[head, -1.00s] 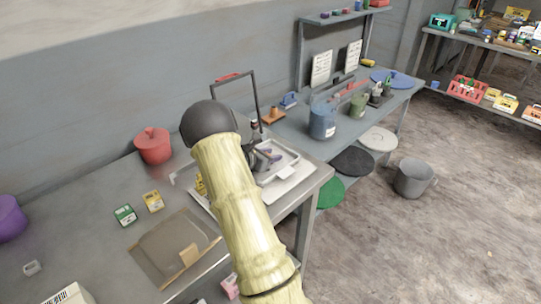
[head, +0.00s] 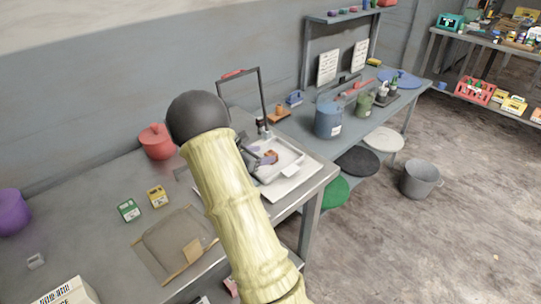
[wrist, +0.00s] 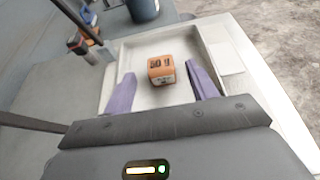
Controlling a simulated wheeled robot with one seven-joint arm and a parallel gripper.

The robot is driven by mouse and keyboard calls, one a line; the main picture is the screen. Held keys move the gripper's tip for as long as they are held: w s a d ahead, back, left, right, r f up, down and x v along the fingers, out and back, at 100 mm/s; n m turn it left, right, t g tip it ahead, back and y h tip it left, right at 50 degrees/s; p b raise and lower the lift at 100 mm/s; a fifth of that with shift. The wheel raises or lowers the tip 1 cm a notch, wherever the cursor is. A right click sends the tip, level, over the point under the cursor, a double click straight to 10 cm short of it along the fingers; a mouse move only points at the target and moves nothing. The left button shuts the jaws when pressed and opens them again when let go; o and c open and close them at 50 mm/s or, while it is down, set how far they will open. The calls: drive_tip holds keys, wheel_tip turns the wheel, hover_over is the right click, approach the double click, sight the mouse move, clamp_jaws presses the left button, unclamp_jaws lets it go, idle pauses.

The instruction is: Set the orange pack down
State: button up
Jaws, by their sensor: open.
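The orange pack (wrist: 161,70) lies in a shallow white tray (wrist: 188,36), between and just ahead of my two purple fingertips in the wrist view. My gripper (wrist: 163,90) is open, with a gap between each finger and the pack. In the head view the pack (head: 270,155) shows small and orange in the tray (head: 290,168) on the near table. My gripper (head: 264,160) is partly hidden behind my arm there.
A dark bottle with an orange band (wrist: 80,44) stands left of the tray in the wrist view. A metal frame (head: 262,90) rises behind the tray. A red pot (head: 156,142), green box (head: 129,210) and yellow box (head: 157,196) stand left of my arm.

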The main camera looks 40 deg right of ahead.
drive_tip(key=v, duration=0.4)
drive_tip(key=shift+a+r, duration=0.1)
drive_tip(key=shift+a, duration=0.15)
